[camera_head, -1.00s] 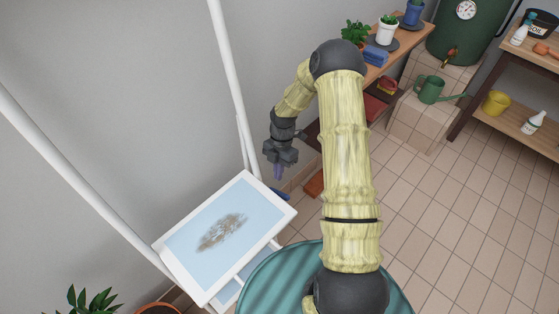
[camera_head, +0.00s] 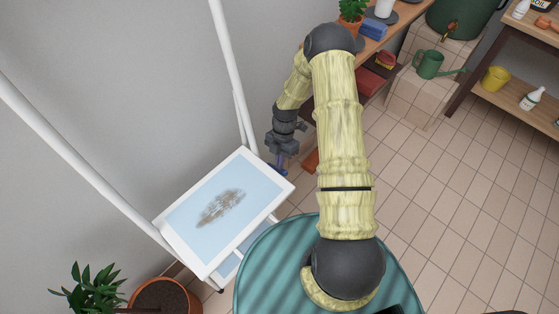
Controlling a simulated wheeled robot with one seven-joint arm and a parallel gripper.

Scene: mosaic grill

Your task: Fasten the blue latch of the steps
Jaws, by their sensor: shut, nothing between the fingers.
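The steps have white rails and a pale blue tread in a white frame (camera_head: 268,205), with a brown smudge on the tread. They stand against the grey wall at the left centre. My gripper (camera_head: 280,165) is shut and empty, pointing down just behind the tread's far right corner, beside a white rail. Small blue parts show around the fingertips. I cannot tell the blue latch from the fingertips there, nor whether they touch it. The latch's position is not clear.
A potted plant (camera_head: 93,287) and a soil-filled terracotta pot (camera_head: 165,296) stand at the lower left. A wooden shelf with pots and a blue box (camera_head: 373,29) stands behind my arm. A green watering can (camera_head: 428,64) is further right. The tiled floor at right is clear.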

